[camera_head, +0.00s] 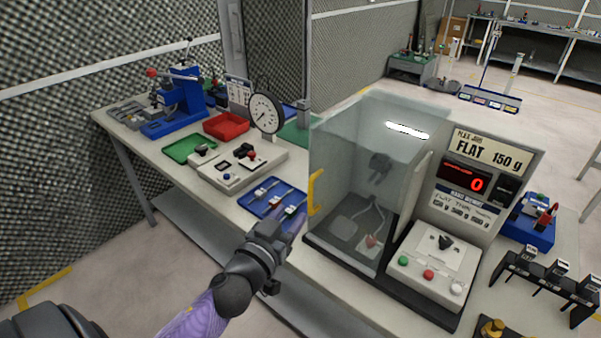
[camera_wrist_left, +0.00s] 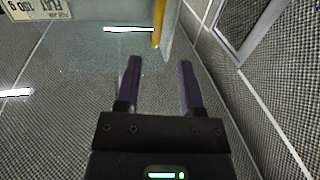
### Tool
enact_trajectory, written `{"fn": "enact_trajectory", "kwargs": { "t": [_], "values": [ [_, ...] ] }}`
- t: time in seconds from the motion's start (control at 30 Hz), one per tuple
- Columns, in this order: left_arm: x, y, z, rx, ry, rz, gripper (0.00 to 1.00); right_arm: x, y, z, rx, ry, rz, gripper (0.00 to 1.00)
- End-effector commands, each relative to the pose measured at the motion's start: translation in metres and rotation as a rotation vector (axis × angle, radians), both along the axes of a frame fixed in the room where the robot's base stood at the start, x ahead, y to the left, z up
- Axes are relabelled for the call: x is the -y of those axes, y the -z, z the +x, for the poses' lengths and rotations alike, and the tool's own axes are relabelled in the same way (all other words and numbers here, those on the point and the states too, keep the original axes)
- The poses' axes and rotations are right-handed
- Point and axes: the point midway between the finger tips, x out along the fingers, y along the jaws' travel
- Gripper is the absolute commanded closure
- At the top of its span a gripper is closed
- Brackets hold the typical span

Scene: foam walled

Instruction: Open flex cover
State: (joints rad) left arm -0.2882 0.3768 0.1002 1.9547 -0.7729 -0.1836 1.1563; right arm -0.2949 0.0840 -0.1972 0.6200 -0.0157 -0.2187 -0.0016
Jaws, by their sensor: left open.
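The clear cover (camera_head: 345,150) is a see-through box beside the test panel marked FLAT 150 g (camera_head: 482,155). Its front looks closed. A yellow handle (camera_head: 316,192) stands upright on its left edge. My left gripper (camera_head: 297,222) is just below and left of the handle in the head view, apart from it. In the left wrist view, the gripper (camera_wrist_left: 159,64) has its two purple fingers open and empty. The yellow handle (camera_wrist_left: 157,24) shows beyond the fingertips, roughly between them, next to the cover's clear edge (camera_wrist_left: 168,45). My right gripper is out of view.
A blue tray (camera_head: 262,208) with small parts lies on the bench left of the cover. A dial gauge (camera_head: 265,113), red tray (camera_head: 226,126) and green tray (camera_head: 187,147) stand farther back. A button box (camera_head: 433,262) sits right of the cover. The floor in front is clear.

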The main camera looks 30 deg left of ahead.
Motion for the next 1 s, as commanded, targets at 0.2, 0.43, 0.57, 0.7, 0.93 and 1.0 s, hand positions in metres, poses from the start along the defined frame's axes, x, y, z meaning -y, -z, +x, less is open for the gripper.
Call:
{"fn": "enact_trajectory", "kwargs": {
  "t": [0.2,0.43,0.57,0.7,0.93,1.0],
  "values": [
    [-0.007,0.002,0.052,0.0,-0.002,0.002,0.5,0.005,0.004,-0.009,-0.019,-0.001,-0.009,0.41],
    [-0.011,0.003,0.085,-0.004,-0.001,0.001,0.5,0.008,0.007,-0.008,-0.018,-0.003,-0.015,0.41],
    [-0.011,0.003,0.091,-0.005,-0.002,0.001,0.5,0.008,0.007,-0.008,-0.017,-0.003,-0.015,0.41],
    [-0.011,0.003,0.091,-0.005,-0.001,0.0,0.5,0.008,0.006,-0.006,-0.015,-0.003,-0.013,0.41],
    [-0.011,0.003,0.091,-0.005,-0.001,0.0,0.86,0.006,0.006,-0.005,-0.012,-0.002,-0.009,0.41],
    [-0.011,0.003,0.091,-0.005,-0.001,0.0,1.0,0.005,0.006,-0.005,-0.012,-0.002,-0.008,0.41]
  ]
}}
